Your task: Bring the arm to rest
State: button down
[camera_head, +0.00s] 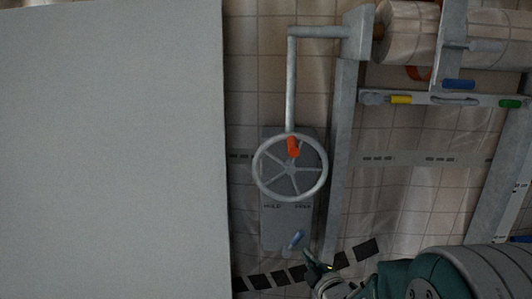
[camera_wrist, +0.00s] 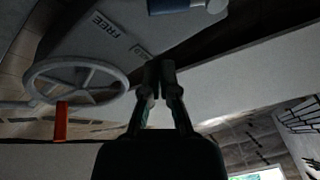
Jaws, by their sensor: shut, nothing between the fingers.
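My gripper (camera_head: 318,266) is at the bottom of the head view, just below and right of the grey plate with the handwheel. In the wrist view my gripper (camera_wrist: 158,76) is dark, its fingertips together, with nothing between them. My teal and grey arm (camera_head: 400,280) reaches in from the bottom right. The gripper appears apart from the handwheel (camera_head: 268,178), which has an orange knob (camera_head: 293,147). The wheel also shows at the left of the wrist view (camera_wrist: 42,76).
A large pale panel (camera_head: 110,150) fills the left of the head view. A blue handle (camera_head: 296,240) sits low on the grey plate (camera_head: 270,225), near my gripper. A metal frame (camera_head: 345,140) with rollers (camera_head: 408,32) stands at right. Tiled surface shows between frame parts.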

jog(key=s+d+r+m+g+h, duration=0.1)
jog(key=s+r+m+g, duration=0.1)
jog(key=s+m, duration=0.3)
jog(key=s+d+r+m+g+h, duration=0.2)
jog(key=s+m+g, duration=0.3)
jog(key=s, duration=0.8)
jog(key=s+d+r+m+g+h, duration=0.1)
jog(key=s+m+g, duration=0.3)
jog(key=s, duration=0.5)
jog(key=shift+s+d+r+m+h, duration=0.15)
jog(key=shift+d+r+m+h, duration=0.25)
jog(key=shift+m+h, duration=0.3)
